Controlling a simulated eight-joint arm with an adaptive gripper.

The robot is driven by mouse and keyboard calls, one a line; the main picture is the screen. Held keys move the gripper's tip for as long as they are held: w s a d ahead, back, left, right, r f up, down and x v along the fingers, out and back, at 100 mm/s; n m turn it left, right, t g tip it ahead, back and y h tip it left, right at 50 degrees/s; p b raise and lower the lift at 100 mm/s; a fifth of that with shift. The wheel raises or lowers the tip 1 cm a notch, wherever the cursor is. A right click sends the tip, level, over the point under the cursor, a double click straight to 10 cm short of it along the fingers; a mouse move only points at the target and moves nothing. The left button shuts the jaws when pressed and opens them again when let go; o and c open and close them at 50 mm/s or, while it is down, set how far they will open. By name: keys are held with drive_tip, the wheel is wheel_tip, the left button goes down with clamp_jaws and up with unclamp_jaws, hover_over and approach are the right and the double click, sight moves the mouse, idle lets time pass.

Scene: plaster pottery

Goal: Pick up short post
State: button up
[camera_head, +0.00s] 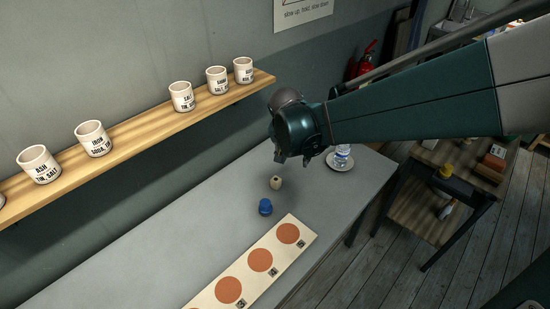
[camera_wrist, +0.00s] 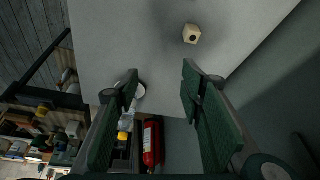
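A small beige post (camera_head: 276,183), which seems to be the short post, stands on the grey table (camera_head: 190,225). In the wrist view the post (camera_wrist: 192,34) has a dark round hole in the face toward me and lies beyond my fingertips, nearer the right finger. My gripper (camera_wrist: 158,82) is open, with nothing between its two green pads. In the head view my gripper (camera_head: 294,157) is above and slightly right of the post, apart from it; its fingers are hard to make out there.
A blue knob-like piece (camera_head: 265,207) stands just in front of the post. A board with orange circles (camera_head: 227,291) lies at the table's front. A clear bottle (camera_head: 342,158) on a white dish is at the right. Labelled cups (camera_head: 182,97) stand on a wooden shelf (camera_head: 140,127).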

sight(276, 180)
drive_tip(key=w+a+f+b, duration=0.1)
drive_tip(key=w+a+f, duration=0.1)
drive_tip(key=f, duration=0.2)
drive_tip(key=w+a+f+m+b, duration=0.1)
drive_tip(key=a+f, duration=0.2)
drive_tip(key=f, duration=0.2)
drive_tip(key=w+a+f+m+h+b, duration=0.1)
drive_tip(key=w+a+f, duration=0.1)
drive_tip(key=f, duration=0.3)
drive_tip(key=shift+w+a+g, duration=0.3)
drive_tip(key=shift+w+a, duration=0.05)
drive_tip(key=shift+a, duration=0.2)
drive_tip(key=shift+f, duration=0.1)
drive_tip(key=shift+x, duration=1.25)
drive_tip(key=shift+b+x, duration=0.65)
drive_tip(key=shift+x, duration=1.95)
drive_tip(key=shift+w+d, duration=0.1)
drive_tip(key=shift+w, duration=0.1)
drive_tip(key=c, duration=1)
